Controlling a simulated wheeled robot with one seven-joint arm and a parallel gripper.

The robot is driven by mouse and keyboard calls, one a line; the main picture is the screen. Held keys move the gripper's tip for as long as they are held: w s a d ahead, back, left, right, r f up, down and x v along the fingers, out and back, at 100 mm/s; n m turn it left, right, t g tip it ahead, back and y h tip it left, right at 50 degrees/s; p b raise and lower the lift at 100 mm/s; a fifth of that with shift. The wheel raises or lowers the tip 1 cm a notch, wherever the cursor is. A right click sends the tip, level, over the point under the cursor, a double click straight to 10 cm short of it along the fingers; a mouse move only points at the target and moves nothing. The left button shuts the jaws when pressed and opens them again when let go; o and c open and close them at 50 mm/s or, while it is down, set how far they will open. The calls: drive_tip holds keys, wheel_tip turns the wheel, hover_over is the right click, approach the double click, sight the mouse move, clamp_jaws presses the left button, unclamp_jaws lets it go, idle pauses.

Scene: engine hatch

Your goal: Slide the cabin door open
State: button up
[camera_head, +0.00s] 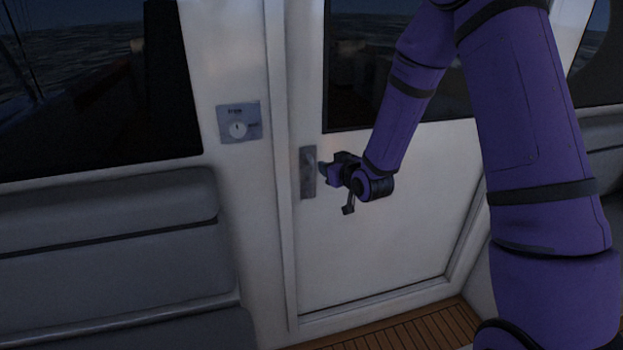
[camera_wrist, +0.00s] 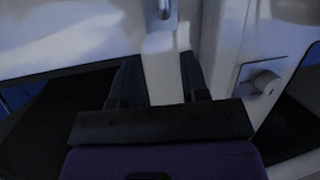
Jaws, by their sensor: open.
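The cabin door (camera_head: 385,225) is white with a dark window in its upper part. It stands in its frame and looks closed. Its grey metal handle (camera_head: 308,172) sits on the door's left edge. My gripper (camera_head: 328,169) is right beside the handle, reaching in from the right. In the wrist view my gripper (camera_wrist: 158,80) shows two dark fingers spread apart, with a pale upright strip between them. I cannot tell whether that strip is part of the handle, or whether the fingers touch anything.
A metal panel with a round knob (camera_head: 239,122) is on the wall left of the door; it also shows in the wrist view (camera_wrist: 265,82). A grey cushioned seat (camera_head: 110,235) stands at the left. Wooden slatted floor (camera_head: 420,330) lies in front of the door.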

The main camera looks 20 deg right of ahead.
sight(313, 179)
wheel_tip(313, 179, down, 10)
drive_tip(key=m+t, duration=0.1)
drive_tip(key=t, duration=0.2)
drive_tip(key=shift+y, duration=0.3)
drive_tip(key=w+a, duration=0.1)
drive_tip(key=w, duration=0.2)
drive_tip(key=w+a, duration=0.1)
drive_tip(key=w, duration=0.2)
drive_tip(key=w+a, duration=0.1)
drive_tip(key=w, duration=0.3)
drive_tip(key=shift+r, duration=0.25)
drive_tip(key=shift+d, duration=0.1)
clamp_jaws()
